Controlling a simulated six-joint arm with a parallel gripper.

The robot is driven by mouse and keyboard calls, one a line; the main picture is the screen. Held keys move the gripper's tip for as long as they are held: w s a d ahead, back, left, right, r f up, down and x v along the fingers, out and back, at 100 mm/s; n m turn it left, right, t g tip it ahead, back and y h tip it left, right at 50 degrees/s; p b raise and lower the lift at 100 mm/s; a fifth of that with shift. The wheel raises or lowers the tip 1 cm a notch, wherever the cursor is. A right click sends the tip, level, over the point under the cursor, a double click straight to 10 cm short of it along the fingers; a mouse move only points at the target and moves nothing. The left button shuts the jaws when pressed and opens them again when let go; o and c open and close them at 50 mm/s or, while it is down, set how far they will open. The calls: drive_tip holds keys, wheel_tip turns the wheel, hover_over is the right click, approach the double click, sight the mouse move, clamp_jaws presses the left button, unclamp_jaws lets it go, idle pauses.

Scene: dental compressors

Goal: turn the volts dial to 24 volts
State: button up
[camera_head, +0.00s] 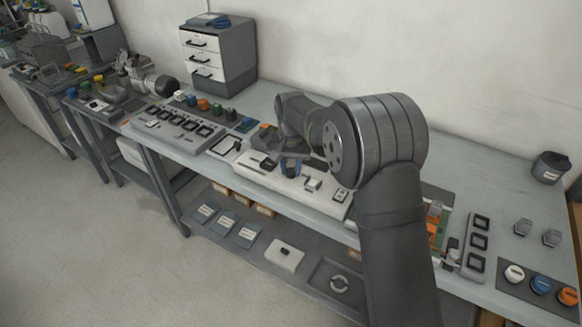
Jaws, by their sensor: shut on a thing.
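A white control unit (325,200) lies on the bench in front of my arm, with small dark and white controls on its top. My gripper (291,168) points down at the left half of this unit. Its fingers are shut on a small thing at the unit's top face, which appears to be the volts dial. The fingers and wrist hide most of the dial, so its pointer and the volt markings cannot be read.
A grey tray of dark square parts (178,130) and a row of coloured knobs (203,104) lie to the left. A drawer cabinet (219,55) stands behind. White, blue and orange knobs (540,285) sit at the far right. A lower shelf (262,235) holds cards.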

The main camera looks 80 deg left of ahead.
sight(291, 171)
drive_tip(key=shift+m, duration=0.7)
drive_tip(key=o, duration=1)
drive_tip(key=shift+c, duration=0.2)
wheel_tip(291, 171, up, 17)
drive_tip(key=shift+r, duration=0.2)
wheel_tip(291, 171, down, 18)
drive_tip(key=shift+r, duration=0.25)
idle(0.4)
